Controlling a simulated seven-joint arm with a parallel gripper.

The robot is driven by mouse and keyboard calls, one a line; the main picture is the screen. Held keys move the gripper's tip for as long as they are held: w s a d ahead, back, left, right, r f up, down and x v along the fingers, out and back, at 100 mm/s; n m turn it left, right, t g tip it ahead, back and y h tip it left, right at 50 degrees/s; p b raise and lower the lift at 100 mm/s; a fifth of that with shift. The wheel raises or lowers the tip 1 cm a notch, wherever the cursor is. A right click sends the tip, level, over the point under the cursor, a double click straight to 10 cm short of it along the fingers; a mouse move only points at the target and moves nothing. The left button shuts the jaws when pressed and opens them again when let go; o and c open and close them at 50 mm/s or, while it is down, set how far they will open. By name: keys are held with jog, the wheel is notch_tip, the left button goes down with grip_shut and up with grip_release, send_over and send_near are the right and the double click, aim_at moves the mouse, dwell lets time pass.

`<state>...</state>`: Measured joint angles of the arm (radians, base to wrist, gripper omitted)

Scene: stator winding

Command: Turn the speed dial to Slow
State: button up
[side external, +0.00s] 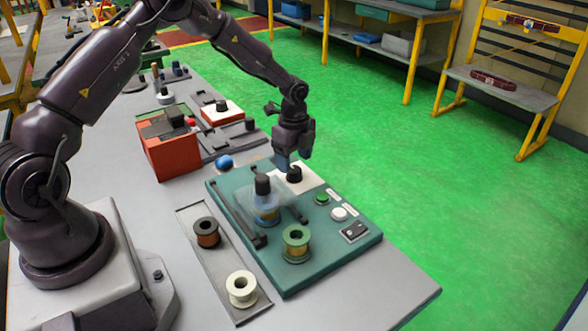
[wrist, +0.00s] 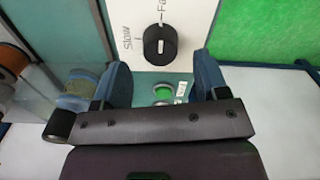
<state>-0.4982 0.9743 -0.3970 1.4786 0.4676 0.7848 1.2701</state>
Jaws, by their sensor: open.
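The speed dial is a black round knob (side external: 294,174) on a white plate (side external: 314,184) at the back of the green machine base. In the wrist view the dial (wrist: 160,45) shows a raised grip bar and a small pale mark. The word "Slow" is left of it and a partly cut-off "Fa" label is above it. I cannot tell surely which label the dial points to. My gripper (side external: 290,163) hangs just above the dial, pointing down. In the wrist view its blue fingers (wrist: 162,72) are apart and empty, with the dial ahead of the gap between them.
A tray (side external: 221,266) with two spools lies in front. A red box (side external: 170,155) stands left.

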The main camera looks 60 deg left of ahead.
aim_at(294, 169)
jog(key=shift+f, duration=1.85)
jog(key=c, duration=0.9)
